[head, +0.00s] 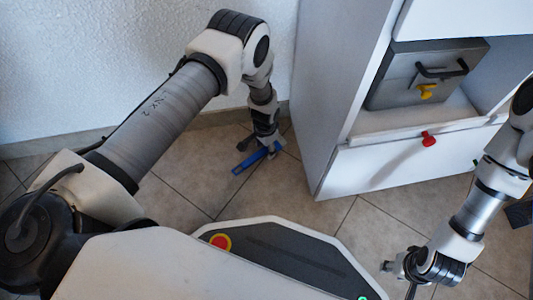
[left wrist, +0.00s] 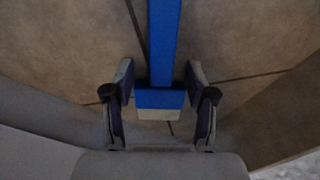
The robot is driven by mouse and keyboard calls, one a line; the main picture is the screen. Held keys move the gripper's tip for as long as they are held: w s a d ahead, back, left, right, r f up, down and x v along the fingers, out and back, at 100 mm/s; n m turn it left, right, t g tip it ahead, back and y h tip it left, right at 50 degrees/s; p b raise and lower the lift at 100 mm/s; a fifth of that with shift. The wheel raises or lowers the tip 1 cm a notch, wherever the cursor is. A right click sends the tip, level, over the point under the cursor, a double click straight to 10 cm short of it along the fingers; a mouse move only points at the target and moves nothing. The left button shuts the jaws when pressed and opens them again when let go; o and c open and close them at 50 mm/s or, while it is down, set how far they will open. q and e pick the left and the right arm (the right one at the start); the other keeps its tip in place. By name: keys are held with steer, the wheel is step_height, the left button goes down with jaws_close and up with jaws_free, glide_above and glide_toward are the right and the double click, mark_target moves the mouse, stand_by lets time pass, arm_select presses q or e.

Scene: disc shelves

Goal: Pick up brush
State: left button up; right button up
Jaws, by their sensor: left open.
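The brush (head: 250,159) is blue and lies on or just above the tiled floor, left of the white cabinet. In the left wrist view the brush (left wrist: 163,45) shows a long blue handle and a wider blue head with a pale end. My left gripper (head: 265,146) points down at the brush. In the left wrist view my left gripper (left wrist: 159,78) is open, with one finger on each side of the brush head and small gaps between. My right gripper (head: 403,277) hangs at the lower right, away from the brush; its jaws are too small to read.
A white cabinet (head: 338,90) stands right of the brush. It holds a grey box (head: 400,82) with a black handle and a yellow part, and has a red knob (head: 428,138) on its front. A white wall (head: 90,60) is behind. Floor in front of the brush is clear.

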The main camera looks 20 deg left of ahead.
arm_select(q)
steer(key=shift+w, duration=0.1)
jaws_close()
